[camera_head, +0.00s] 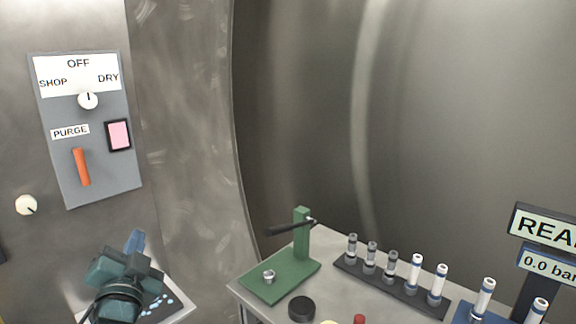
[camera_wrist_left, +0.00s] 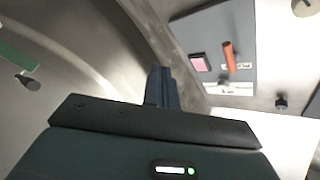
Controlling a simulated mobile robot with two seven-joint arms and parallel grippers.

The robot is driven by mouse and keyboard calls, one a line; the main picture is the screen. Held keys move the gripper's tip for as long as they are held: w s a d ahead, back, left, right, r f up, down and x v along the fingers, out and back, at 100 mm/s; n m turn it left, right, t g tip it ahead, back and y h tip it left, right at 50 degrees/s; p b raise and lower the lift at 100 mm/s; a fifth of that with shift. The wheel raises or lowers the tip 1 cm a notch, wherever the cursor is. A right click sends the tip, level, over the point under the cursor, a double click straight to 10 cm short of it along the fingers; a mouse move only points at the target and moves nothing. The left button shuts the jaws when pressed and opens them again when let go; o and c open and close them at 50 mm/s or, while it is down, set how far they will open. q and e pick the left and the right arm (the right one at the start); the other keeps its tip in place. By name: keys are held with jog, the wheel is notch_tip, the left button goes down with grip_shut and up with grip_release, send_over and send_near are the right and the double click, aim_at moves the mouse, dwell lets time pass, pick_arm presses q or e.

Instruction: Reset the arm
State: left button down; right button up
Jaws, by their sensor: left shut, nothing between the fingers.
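My left gripper (camera_head: 135,240) is at the lower left of the head view, raised above a small pale tray or shelf and below the grey control panel (camera_head: 88,130). It is shut and empty. In the left wrist view its dark fingers (camera_wrist_left: 160,88) stand close together, pointing away from the wrist. A gap lies between it and the panel. The green press (camera_head: 281,281) with a dark lever stands on the metal table to the right, apart from the gripper. My right gripper is not in view.
The panel has a white knob (camera_head: 88,101), an orange handle (camera_head: 81,167) and a pink button (camera_head: 119,135). A dark rack (camera_head: 393,288) of several vials sits on the table, with a black round disc (camera_head: 301,309) in front. A readout sign (camera_head: 545,226) stands at right.

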pick_arm(q)
jog(key=s+d+f+g+h, duration=0.2)
jog(key=s+d+f+h, duration=0.15)
jog(key=f, duration=0.55)
jog(key=s+d+f+g+h, duration=0.2)
jog(key=s+d+f, duration=0.2)
jog(key=f, duration=0.5)
jog(key=s+d+f+n+g+h, duration=0.1)
jog(key=s+d+f+g, duration=0.1)
jog(key=s+d+f, duration=0.2)
jog(key=s+d+f+n+g+h+p, duration=0.1)
jog(key=s+d+f, duration=0.3)
jog(key=s+f, duration=0.4)
jog(key=s+n+g+h, duration=0.1)
jog(key=s, duration=0.2)
jog(key=shift+f, duration=0.35)
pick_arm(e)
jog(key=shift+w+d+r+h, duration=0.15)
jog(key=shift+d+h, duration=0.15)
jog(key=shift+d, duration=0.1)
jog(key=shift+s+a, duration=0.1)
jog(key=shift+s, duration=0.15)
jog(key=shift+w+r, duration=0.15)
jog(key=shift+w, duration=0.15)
pick_arm(q)
jog(key=c, duration=2.2)
grip_release()
